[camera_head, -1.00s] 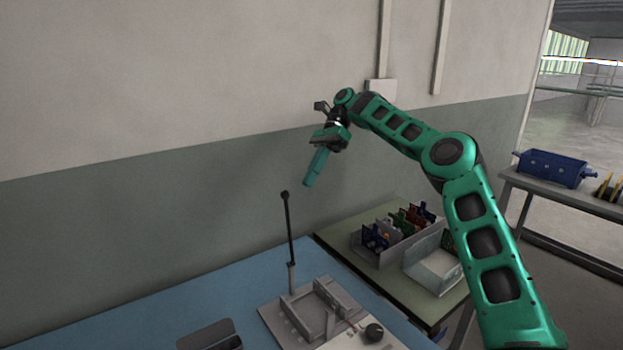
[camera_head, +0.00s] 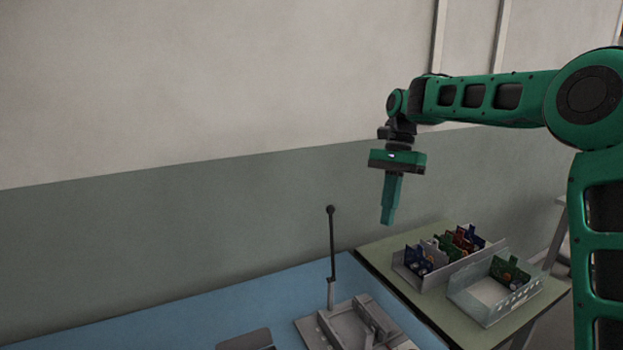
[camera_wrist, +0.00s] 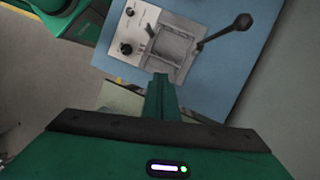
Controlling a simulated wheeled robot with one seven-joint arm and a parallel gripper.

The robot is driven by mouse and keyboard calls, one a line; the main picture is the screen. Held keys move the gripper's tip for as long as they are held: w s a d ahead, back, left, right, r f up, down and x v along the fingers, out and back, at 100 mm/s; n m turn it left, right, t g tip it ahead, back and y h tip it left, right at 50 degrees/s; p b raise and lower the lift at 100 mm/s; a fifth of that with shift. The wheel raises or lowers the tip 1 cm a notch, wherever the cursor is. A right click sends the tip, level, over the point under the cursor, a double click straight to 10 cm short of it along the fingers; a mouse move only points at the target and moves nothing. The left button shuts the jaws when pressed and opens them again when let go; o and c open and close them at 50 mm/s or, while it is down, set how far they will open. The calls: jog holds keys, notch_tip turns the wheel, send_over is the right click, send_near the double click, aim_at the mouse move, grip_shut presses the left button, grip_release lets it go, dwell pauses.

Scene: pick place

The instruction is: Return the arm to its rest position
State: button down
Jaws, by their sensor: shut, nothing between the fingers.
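My gripper (camera_head: 387,222) points down in the head view, in the air in front of the wall. Its fingers are together and nothing is between them. In the wrist view the closed fingers (camera_wrist: 161,80) show above the green gripper body, with the blue table beyond. My green arm reaches in from the right side of the head view, its elbow bent high and the forearm running left to the gripper. The gripper touches nothing in view.
A blue table (camera_head: 280,301) bears a grey fixture (camera_head: 350,328) with an upright black-knobbed lever (camera_head: 331,250). A green table (camera_head: 400,290) to its right bears a bin of coloured parts (camera_head: 410,275) and a clear-sided bin (camera_head: 475,308). The wall (camera_head: 180,230) stands behind.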

jog(key=s+d+f+n+t+h, duration=0.1)
jog(key=s+d+f, duration=0.1)
jog(key=s+d, duration=1.05)
jog(key=s+d+f+n+t+h, duration=0.1)
jog(key=s+d+f+n+t, duration=0.15)
jog(key=s+d, duration=1)
jog(key=s+a+f, duration=0.2)
jog(key=s+f, duration=0.3)
jog(key=s, duration=0.7)
jog(key=shift+s+a+f+y, duration=0.15)
jog(key=shift+s+a+y, duration=0.05)
jog(key=shift+s+y, duration=0.15)
jog(key=shift+a, duration=0.1)
